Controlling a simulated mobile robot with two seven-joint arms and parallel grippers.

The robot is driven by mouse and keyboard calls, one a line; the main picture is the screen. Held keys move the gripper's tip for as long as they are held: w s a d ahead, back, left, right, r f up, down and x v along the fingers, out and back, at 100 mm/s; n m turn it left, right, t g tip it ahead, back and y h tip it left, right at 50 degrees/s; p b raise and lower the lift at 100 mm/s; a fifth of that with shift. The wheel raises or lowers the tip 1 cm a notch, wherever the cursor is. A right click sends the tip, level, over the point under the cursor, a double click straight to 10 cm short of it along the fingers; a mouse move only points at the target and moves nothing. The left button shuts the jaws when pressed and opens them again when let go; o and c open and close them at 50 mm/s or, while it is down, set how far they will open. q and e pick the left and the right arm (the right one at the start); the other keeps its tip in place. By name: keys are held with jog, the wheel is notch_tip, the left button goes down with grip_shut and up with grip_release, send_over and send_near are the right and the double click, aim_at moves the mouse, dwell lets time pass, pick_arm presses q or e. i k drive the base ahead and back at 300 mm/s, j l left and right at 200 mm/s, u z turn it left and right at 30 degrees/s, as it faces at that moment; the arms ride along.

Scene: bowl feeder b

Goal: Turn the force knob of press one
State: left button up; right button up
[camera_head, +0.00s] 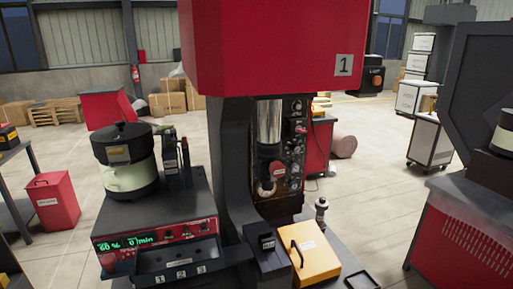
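Press one (265,45) stands in the middle of the view, with a red upper housing marked 1 and a dark grey column. A narrow panel (296,140) with several small round knobs or dials runs down the column to the right of the silver ram (269,120). I cannot tell which of them is the force knob; their labels are too small to read. A red round part (277,170) sits below the ram. Neither of my grippers is in view.
A bowl feeder (127,165) stands on a control box (150,238) with a green display at left. A yellow box (309,255) and a small dark tray (362,280) lie before the press. Another red and black machine (470,210) is at right.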

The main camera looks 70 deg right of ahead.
aim_at(296, 149)
jog(key=z, duration=2.65)
jog(key=u, duration=1.55)
jog(key=k+l+u, duration=0.45)
jog(key=l, duration=0.3)
jog(key=k, duration=0.1)
